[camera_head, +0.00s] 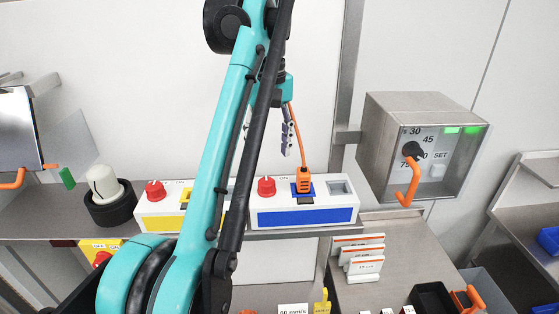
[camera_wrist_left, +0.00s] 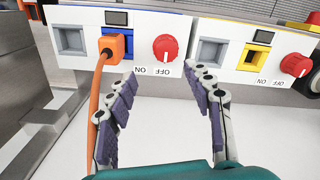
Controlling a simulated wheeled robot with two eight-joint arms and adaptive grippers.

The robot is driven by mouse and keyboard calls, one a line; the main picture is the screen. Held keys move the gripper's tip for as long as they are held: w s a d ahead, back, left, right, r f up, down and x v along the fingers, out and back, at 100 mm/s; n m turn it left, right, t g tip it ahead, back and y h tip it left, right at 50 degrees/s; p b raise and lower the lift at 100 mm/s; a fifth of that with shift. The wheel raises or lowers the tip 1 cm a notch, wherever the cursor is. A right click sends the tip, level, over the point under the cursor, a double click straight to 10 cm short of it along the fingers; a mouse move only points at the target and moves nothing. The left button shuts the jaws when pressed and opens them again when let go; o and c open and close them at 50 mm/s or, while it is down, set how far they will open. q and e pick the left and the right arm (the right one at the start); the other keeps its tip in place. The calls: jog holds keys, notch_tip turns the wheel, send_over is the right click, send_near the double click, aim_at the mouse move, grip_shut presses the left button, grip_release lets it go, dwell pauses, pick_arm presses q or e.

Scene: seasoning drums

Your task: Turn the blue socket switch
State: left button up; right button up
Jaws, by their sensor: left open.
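The blue-fronted socket box (camera_head: 305,216) stands on the grey shelf, with a red rotary switch (camera_head: 266,186) on its top. An orange plug (camera_head: 304,180) sits in its blue socket, with a cable running upward. In the left wrist view, the red switch (camera_wrist_left: 166,48) is beside the orange plug (camera_wrist_left: 108,50), with ON and OFF labels by it; its exact setting is hard to read. My left gripper (camera_head: 287,138) hangs above and behind the box. In the wrist view its open fingers (camera_wrist_left: 166,82) are spread, with the switch ahead between them, apart from it.
A yellow-fronted socket box (camera_head: 163,223) with its own red switch (camera_head: 155,190) stands beside it, partly hidden by my left arm. A white knob (camera_head: 103,182) is farther left. A metal timer box (camera_head: 425,150) hangs at right. The orange cable (camera_wrist_left: 94,105) runs close to one finger.

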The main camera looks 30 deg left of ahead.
aim_at(266, 181)
pick_arm(q)
jog(key=s+f, duration=0.2)
jog(key=f, duration=0.1)
jog(key=shift+s+b, duration=0.3)
jog(key=shift+b, duration=0.1)
jog(key=f, duration=0.1)
jog(key=w+f, duration=0.1)
jog(key=f, duration=0.1)
jog(key=shift+w+f, duration=0.3)
jog(key=shift+f, duration=0.25)
jog(key=shift+s, duration=0.45)
jog(key=shift+w, duration=0.2)
jog(key=c, duration=0.9)
jog(key=shift+c, duration=1.3)
pick_arm(e)
jog(key=shift+s+f, duration=0.4)
jog(key=shift+s, duration=0.25)
